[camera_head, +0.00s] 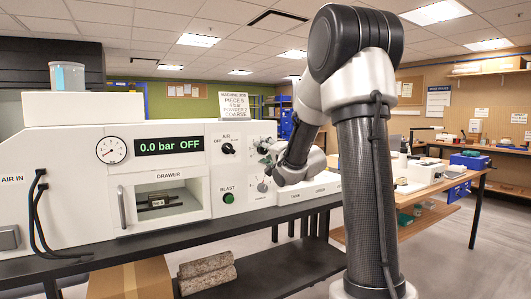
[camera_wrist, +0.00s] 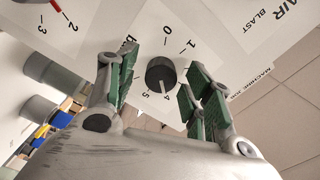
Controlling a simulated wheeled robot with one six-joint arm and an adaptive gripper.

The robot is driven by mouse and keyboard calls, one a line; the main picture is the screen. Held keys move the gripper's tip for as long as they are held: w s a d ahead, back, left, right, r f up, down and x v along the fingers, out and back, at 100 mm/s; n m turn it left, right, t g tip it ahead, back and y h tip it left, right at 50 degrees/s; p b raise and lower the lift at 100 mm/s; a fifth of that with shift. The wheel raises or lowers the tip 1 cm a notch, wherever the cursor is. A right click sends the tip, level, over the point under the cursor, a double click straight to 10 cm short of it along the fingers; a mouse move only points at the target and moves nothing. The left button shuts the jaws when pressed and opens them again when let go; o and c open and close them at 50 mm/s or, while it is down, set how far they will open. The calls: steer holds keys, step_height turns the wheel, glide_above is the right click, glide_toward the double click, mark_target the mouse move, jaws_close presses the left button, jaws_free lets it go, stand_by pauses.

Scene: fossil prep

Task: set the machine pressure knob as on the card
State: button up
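The pressure knob is a round dark knob (camera_wrist: 160,70) on a white panel in the wrist view, ringed by a number scale. A pale mark on its rim points toward the 4. My gripper (camera_wrist: 155,85) is open, with green-padded fingers on either side of the knob and gaps showing. In the head view my gripper (camera_head: 268,165) is at the right of the machine's front (camera_head: 180,140), partly covering the controls. The card (camera_head: 236,106) stands on top of the machine; it seems to read "PIECE 5, POWDER 2, COARSE", in small print.
The display (camera_head: 170,146) reads "0.0 bar OFF", beside a round gauge (camera_head: 111,150). An AIR knob (camera_head: 228,148) and a green BLAST button (camera_head: 228,198) are left of my gripper. The drawer window (camera_head: 160,202) shows a dark item inside. A workbench (camera_head: 440,175) stands at the right.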

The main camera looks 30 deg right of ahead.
steer(key=s, duration=1.2)
steer(key=shift+d, duration=0.2)
